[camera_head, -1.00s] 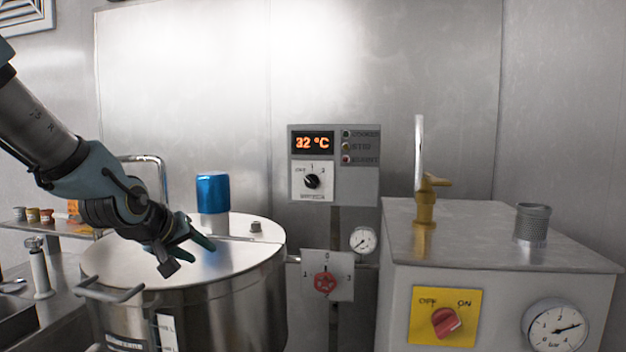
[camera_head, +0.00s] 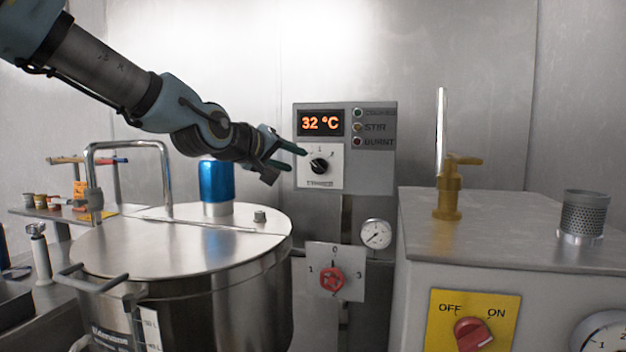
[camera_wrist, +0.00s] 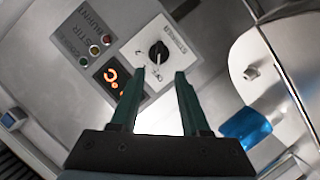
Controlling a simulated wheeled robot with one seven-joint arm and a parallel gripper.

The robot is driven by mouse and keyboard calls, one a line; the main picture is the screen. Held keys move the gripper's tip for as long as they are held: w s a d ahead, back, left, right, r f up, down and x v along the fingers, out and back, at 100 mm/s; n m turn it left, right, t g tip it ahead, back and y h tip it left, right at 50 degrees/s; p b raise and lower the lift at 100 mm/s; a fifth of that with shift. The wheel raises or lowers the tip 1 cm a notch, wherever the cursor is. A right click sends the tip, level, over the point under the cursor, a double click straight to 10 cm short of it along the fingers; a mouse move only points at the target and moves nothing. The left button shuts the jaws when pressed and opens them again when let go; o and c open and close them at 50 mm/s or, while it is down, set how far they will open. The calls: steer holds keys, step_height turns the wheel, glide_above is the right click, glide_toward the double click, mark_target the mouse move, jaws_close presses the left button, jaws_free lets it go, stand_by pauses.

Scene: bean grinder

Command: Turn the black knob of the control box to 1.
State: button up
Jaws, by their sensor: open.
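The grey control box (camera_head: 376,180) is on the back wall, with an orange display (camera_head: 320,123) reading 32 °C. Its black knob (camera_head: 319,166) sits on a white plate below the display; its exact setting is too small to read. In the wrist view the knob (camera_wrist: 159,52) lies just beyond the fingertips, roughly centred between them. My gripper (camera_head: 287,158) is open and empty, close to the left of the control box. In the wrist view my gripper's two fingers (camera_wrist: 160,75) are spread apart, not touching the knob.
A steel kettle (camera_head: 180,250) with a blue cylinder (camera_head: 216,182) on its lid stands below my arm. A red valve knob (camera_head: 332,279) and a gauge (camera_head: 376,234) are under the box. A grey cabinet (camera_head: 510,235) with a brass tap (camera_head: 449,190) stands at right.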

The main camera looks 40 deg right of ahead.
mark_target(315, 167)
steer(key=shift+b+x, duration=3)
steer(key=shift+x, duration=1.5)
steer(key=shift+s, duration=0.15)
jaws_close()
